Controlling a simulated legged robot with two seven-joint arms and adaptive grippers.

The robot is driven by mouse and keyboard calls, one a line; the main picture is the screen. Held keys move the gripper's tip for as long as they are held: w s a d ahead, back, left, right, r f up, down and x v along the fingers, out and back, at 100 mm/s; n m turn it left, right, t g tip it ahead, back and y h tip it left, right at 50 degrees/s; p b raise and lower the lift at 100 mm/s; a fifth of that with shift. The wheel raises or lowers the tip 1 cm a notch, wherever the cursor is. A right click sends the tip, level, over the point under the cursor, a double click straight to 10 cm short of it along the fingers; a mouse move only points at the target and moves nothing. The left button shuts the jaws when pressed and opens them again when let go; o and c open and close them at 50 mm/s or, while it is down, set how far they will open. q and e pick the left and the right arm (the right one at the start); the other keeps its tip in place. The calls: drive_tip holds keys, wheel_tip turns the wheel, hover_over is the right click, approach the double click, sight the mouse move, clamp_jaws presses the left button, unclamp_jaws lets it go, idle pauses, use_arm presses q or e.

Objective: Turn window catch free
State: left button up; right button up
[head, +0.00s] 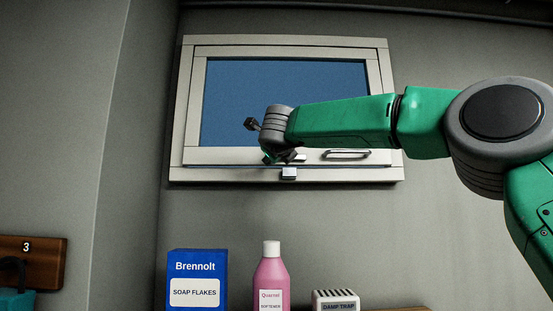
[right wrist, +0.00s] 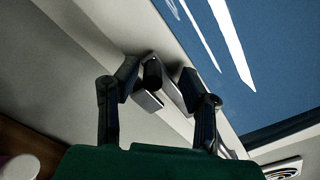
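The window catch is a small metal piece (head: 289,174) at the bottom middle of the window frame (head: 220,174). My right gripper (head: 287,158) is at the window's lower edge, just above the catch's visible metal part, and partly hidden by its own wrist. In the right wrist view, the catch (right wrist: 148,101), with a dark knob-like part, lies between the two fingers of the right gripper (right wrist: 157,82). The fingers stand apart on either side of it, and I see no clear grip. Whether one finger touches it is hard to tell. My left gripper is not in view.
The window sash has a blue pane (head: 230,95) and a bar handle (head: 346,154) right of the catch. Below stand a soap flakes box (head: 197,265), a pink softener bottle (head: 270,278) and a damp trap (head: 336,300). The wall between is bare.

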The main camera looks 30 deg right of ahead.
use_arm(q)
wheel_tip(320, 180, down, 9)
drive_tip(key=b, duration=0.9)
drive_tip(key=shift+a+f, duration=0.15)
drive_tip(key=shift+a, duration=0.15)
use_arm(e)
drive_tip(key=a+v, duration=0.1)
drive_tip(key=v, duration=2.5)
drive_tip(key=shift+w+f, duration=0.35)
drive_tip(key=shift+f, duration=0.1)
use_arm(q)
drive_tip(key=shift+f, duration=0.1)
